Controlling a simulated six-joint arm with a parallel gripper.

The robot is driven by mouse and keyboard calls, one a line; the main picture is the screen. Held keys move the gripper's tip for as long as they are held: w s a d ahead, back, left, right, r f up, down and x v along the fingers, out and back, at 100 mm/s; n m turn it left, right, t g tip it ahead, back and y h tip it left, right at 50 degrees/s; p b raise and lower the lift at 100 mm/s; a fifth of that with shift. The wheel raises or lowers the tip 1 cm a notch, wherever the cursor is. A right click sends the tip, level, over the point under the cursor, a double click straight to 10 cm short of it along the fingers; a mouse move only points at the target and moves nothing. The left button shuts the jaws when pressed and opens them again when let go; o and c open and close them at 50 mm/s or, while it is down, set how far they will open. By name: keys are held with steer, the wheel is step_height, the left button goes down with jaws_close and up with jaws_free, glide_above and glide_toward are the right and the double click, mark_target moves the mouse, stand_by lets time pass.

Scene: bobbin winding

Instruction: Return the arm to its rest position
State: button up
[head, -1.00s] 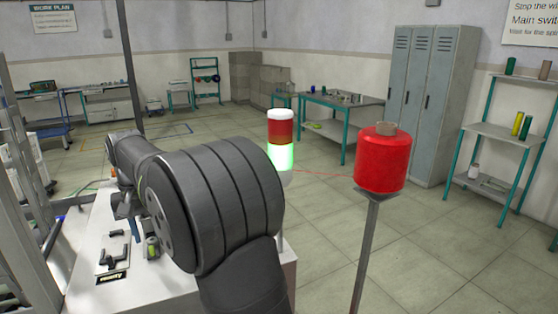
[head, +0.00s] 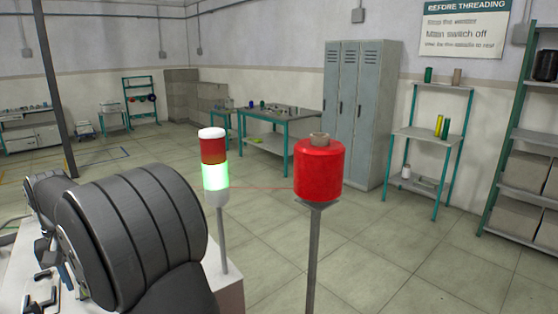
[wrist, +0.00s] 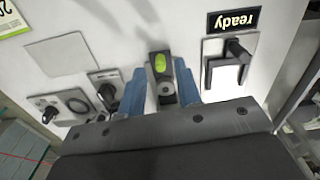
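In the wrist view, my gripper (wrist: 162,88) has its two blue fingers spread apart and appears empty. Between and beyond them shows a small dark fixture (wrist: 161,67) with a bright green oval top; I cannot tell how far below the fingers it lies. My arm's dark grey links (head: 135,235) fill the lower left of the head view, and my gripper is not clearly seen there. The white machine top (wrist: 110,45) lies under the gripper, with a black handle (wrist: 230,65) beside an upside-down "ready" display (wrist: 233,20).
A signal tower (head: 214,160) is lit green. A red thread cone (head: 319,170) stands on a post, with a thin red thread running left. Black knobs and levers (wrist: 103,88) sit left of the gripper in the wrist view. Lockers, shelves and a bench (head: 275,125) stand farther back.

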step_height(320, 180, up, 5)
steer(key=shift+r, duration=0.1)
step_height(320, 180, down, 8)
steer(key=shift+r, duration=0.25)
steer(key=w+a, duration=0.1)
steer(key=w, duration=0.1)
steer(key=w+a, duration=0.2)
steer(key=shift+w+a, duration=0.15)
steer(key=shift+a, duration=0.15)
steer(key=shift+r, duration=0.8)
